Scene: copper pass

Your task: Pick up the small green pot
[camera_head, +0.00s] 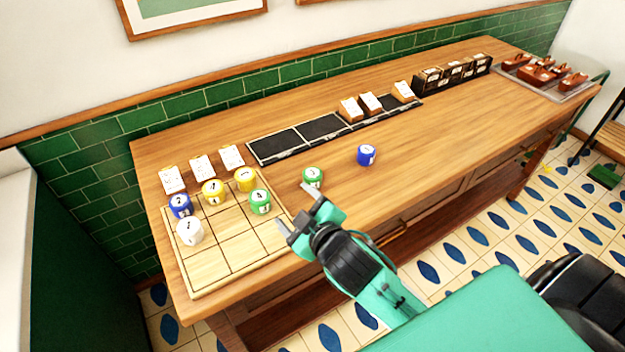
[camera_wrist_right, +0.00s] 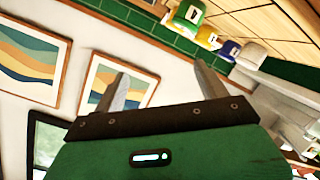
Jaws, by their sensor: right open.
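One small green pot (camera_head: 313,177) stands upright on the bare counter, just right of the wooden grid board. Another green pot (camera_head: 260,201) stands on the board's right side. My right gripper (camera_head: 297,208) is open and empty, its fingers pointing up-left in the head view. One fingertip appears just below the off-board green pot; I cannot tell whether they touch. In the right wrist view, the open fingers (camera_wrist_right: 160,75) have nothing between them, and a green pot (camera_wrist_right: 187,14) shows beyond them at the top. I cannot tell which green pot that is. My left gripper is not in view.
The grid board (camera_head: 237,258) also holds blue, white and yellow pots. A blue pot (camera_head: 366,155) stands alone to the right. White cards (camera_head: 202,167) lie behind the board. A black tray strip (camera_head: 284,144) runs behind. The counter's right front is clear.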

